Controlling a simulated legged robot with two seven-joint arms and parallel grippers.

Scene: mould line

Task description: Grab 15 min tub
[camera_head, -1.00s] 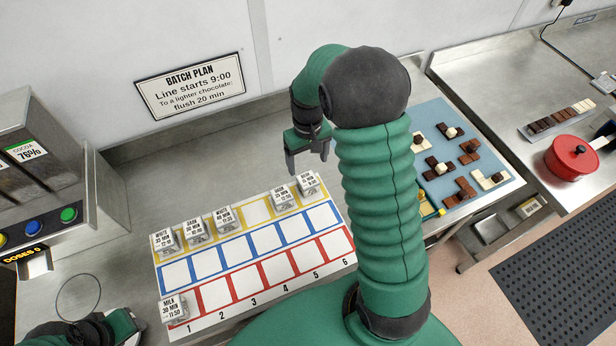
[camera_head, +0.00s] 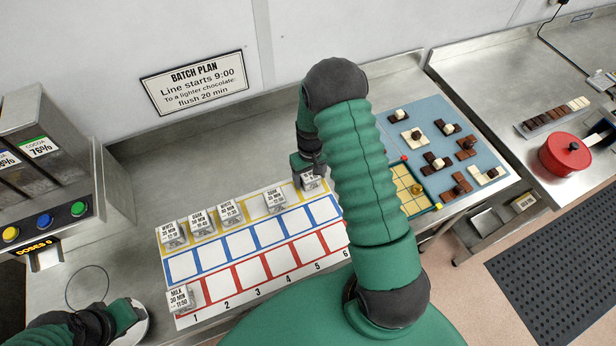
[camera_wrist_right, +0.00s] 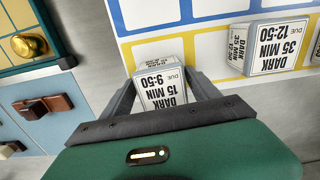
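The 15 min tub (camera_wrist_right: 162,90), a small tub labelled "DARK 15 MIN, DUE 9:50", stands on the yellow row of the numbered board, at its right end. It also shows in the head view (camera_head: 313,183), partly hidden by my right gripper. My right gripper (camera_wrist_right: 160,84) reaches down over it with one finger on each side. The fingers look spread; I cannot tell whether they touch the tub. My left gripper (camera_head: 138,312) is at the lower left, near the white rim of a round thing; its fingers do not show clearly.
The "DARK 35 MIN" tub (camera_wrist_right: 268,48) stands beside it on the yellow row. More tubs (camera_head: 201,220) stand farther left on that row, and a milk tub (camera_head: 180,298) at the lower left. The blue chocolate board (camera_head: 480,150) and a yellow-green tray (camera_head: 410,190) lie to the right.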

